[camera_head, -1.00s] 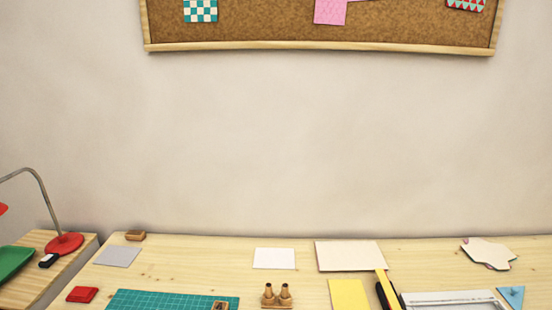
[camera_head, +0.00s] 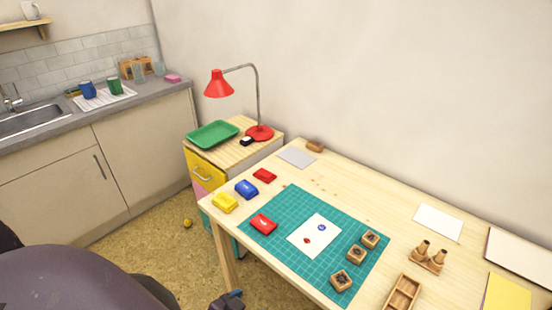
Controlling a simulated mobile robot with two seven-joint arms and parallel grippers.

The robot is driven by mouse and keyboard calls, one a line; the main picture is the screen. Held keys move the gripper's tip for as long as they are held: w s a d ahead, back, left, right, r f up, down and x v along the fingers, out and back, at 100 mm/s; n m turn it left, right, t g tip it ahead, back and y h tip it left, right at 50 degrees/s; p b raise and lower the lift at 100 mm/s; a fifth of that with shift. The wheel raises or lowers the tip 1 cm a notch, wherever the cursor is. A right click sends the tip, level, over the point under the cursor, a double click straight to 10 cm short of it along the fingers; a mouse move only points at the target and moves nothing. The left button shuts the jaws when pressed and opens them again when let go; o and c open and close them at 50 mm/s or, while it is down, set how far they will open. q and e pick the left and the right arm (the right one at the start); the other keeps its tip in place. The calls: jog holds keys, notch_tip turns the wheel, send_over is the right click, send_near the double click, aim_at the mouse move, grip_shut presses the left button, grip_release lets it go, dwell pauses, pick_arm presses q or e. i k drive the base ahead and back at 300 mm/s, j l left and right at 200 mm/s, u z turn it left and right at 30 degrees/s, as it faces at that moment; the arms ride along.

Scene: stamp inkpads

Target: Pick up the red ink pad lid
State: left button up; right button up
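A red piece with a white mark on top (camera_head: 263,223), which looks like the red ink pad lid, lies on the left part of the green cutting mat (camera_head: 340,278). A smaller plain red block (camera_head: 264,175), which looks like the red ink pad, lies on the bare wood behind it. My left arm comes in at the lower left. A dark part at the bottom edge looks like my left gripper (camera_head: 228,300); it is cut off, its fingers are unclear, and it is apart from the red pieces. My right gripper is out of view.
A blue ink pad (camera_head: 246,189) and a yellow ink pad (camera_head: 225,203) stand near the table's left edge. White paper (camera_head: 314,237) with two stamped marks and several wooden stamps lie on the mat. A side cabinet holds a green tray (camera_head: 212,134) and red lamp (camera_head: 219,84).

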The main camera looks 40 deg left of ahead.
aim_at(264, 226)
jog(key=k+j+u, duration=0.15)
jog(key=u, duration=0.15)
jog(key=k+j+u, duration=0.25)
jog(key=j, duration=0.15)
jog(key=j+u, duration=0.3)
